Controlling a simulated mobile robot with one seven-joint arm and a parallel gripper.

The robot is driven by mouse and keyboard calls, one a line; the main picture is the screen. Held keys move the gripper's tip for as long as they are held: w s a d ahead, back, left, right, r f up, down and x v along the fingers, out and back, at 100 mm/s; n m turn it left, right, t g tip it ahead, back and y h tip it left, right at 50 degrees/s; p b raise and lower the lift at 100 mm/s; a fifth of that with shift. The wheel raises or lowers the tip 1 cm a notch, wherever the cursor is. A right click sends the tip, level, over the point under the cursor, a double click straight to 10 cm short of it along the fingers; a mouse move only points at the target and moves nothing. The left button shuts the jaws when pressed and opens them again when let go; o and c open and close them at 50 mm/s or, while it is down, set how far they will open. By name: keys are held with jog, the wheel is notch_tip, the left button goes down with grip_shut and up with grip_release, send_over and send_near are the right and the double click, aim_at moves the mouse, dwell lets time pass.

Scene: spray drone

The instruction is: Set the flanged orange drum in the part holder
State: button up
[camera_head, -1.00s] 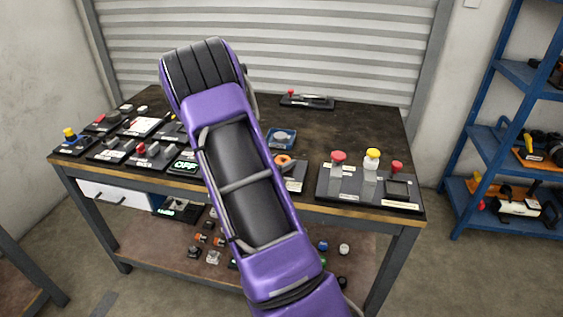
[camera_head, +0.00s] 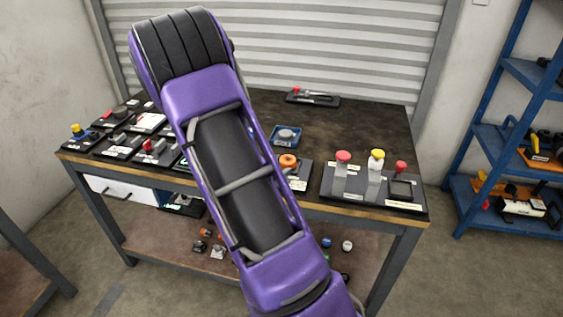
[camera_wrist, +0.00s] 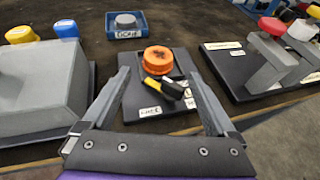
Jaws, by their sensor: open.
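The orange drum (camera_wrist: 158,60) sits on a dark labelled plate (camera_wrist: 185,122), ahead of my gripper in the wrist view. In the head view it shows (camera_head: 288,160) just right of my arm. A short yellow-and-black piece (camera_wrist: 172,88) is close in front of it. My gripper (camera_wrist: 157,76) is open and empty, its fingers spread to the left and right with the drum seen between their tips; contact cannot be told. In the head view my arm hides the gripper. I cannot tell for sure which fixture is the part holder.
A blue tray (camera_wrist: 108,33) with a grey disc stands behind the drum. A panel with red- and yellow-topped posts (camera_head: 345,190) is to the right, a grey block (camera_wrist: 45,85) to the left. The back right of the table (camera_head: 370,125) is bare.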

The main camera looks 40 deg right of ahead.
jog(key=shift+v, duration=1.5)
jog(key=shift+r, duration=0.1)
